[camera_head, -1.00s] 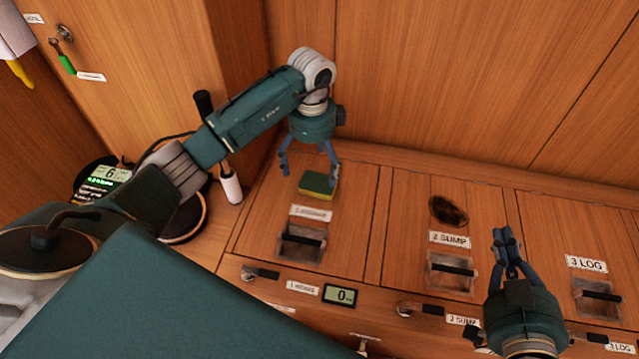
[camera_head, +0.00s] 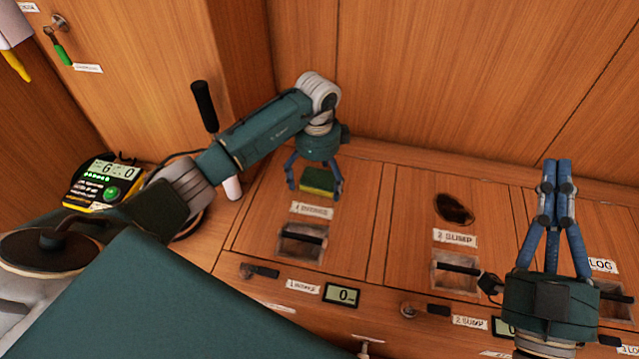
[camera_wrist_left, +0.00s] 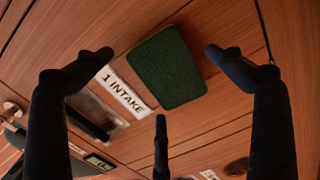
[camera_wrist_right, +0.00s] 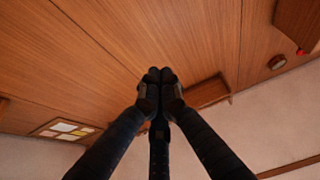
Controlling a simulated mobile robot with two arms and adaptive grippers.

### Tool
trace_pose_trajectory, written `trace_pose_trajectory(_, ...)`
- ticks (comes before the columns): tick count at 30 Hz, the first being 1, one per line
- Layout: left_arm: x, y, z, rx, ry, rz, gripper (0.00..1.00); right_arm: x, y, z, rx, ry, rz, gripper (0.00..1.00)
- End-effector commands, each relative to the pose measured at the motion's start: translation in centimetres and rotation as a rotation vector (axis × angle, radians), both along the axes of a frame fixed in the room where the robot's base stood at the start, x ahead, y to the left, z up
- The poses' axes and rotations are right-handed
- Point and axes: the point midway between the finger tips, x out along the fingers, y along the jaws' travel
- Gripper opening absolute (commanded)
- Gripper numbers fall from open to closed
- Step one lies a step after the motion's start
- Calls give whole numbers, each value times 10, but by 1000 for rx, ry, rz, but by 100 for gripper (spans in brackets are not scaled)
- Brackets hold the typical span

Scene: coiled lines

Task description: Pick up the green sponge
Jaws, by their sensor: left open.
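The green sponge (camera_head: 319,180), with a yellow lower layer, lies on the wooden hatch panel just above the "1 INTAKE" label. In the left wrist view the sponge (camera_wrist_left: 167,68) shows its dark green top. My left gripper (camera_head: 315,191) is open around the sponge in the head view, with fingers on either side of it. In the left wrist view its fingertips (camera_wrist_left: 160,52) are spread left and right of the sponge; I cannot tell if they touch it. My right gripper (camera_head: 558,168) has its fingertips together, empty, at the right. In its wrist view the fingertips (camera_wrist_right: 160,76) meet.
Recessed hatch handles sit below the "1 INTAKE" label (camera_head: 312,210) and the "2 SUMP" label (camera_head: 455,238). A dark hole (camera_head: 454,209) is in the second panel. A yellow meter (camera_head: 103,183) and a black-handled tool (camera_head: 205,105) stand at the left. A wooden wall rises behind.

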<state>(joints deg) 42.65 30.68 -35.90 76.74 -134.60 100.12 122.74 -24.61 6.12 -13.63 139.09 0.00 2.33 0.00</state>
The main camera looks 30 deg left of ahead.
Motion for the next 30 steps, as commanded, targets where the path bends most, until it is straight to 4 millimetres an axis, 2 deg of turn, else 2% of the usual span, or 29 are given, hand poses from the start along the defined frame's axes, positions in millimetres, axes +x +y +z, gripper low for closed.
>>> trace_pose_trajectory(4, 0, 0, -6, 0, 0, 0, 94, -6, 0, 11, 15, -53, 4, 0)
trace_pose_trajectory(11, 0, 0, -6, -1, 0, -1, 94, -7, 0, 13, 18, -61, 4, 0)
trace_pose_trajectory(12, 0, 0, -6, -1, 0, -1, 92, -7, 0, 13, 18, -61, 4, 0)
trace_pose_trajectory(17, 0, 0, -6, -1, 0, -1, 63, -7, 0, 13, 17, -60, 4, 0)
trace_pose_trajectory(18, 0, 0, -6, -1, 0, -1, 62, -7, 0, 12, 17, -60, 4, 0)
trace_pose_trajectory(30, 0, 0, -5, -1, 0, -1, 61, -6, 0, 12, 17, -57, 4, 0)
